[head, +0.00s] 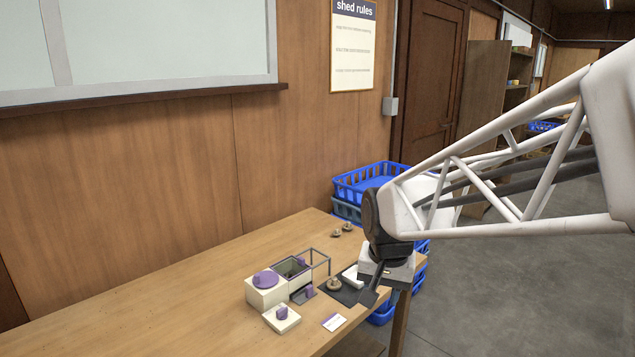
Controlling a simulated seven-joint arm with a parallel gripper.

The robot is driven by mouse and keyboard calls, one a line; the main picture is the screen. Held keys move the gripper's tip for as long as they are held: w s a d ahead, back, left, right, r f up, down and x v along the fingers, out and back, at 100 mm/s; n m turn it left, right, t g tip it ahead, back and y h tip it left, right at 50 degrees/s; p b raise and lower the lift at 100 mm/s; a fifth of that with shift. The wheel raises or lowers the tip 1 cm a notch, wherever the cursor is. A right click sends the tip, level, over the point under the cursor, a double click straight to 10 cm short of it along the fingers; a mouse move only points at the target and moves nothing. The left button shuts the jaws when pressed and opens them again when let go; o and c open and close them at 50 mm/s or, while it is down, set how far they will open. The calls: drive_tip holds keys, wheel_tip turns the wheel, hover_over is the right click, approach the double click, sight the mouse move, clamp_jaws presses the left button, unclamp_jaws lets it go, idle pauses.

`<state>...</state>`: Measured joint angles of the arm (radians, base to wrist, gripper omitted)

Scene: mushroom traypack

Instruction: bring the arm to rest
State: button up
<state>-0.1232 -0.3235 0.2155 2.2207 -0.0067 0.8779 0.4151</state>
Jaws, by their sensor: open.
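My white lattice arm reaches in from the right in the head view. My gripper (377,285) hangs at the right end of the wooden table (190,290), pointing down, and is open. Nothing shows between its fingers, though they are small and dark here. A brownish mushroom (334,284) is on a dark mat (346,297) just left of the gripper.
Left of the mat are a cream box with a round purple lid (266,279), an open box (292,267) and a thin grey frame (321,261). A cream block with a purple knob (282,319) and a card (333,322) lie in front. Blue crates (366,181) stand behind. The table's left is clear.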

drive_tip(key=s+d+n, duration=0.1)
drive_tip(key=s+d, duration=0.2)
drive_tip(key=s, duration=0.6)
drive_tip(key=s+d+n, duration=0.2)
drive_tip(key=s+d, duration=0.1)
drive_tip(key=s, duration=0.7)
drive_tip(key=shift+s+d+r+t, duration=0.15)
drive_tip(key=shift+r+t, duration=0.25)
drive_tip(key=shift+r, duration=0.05)
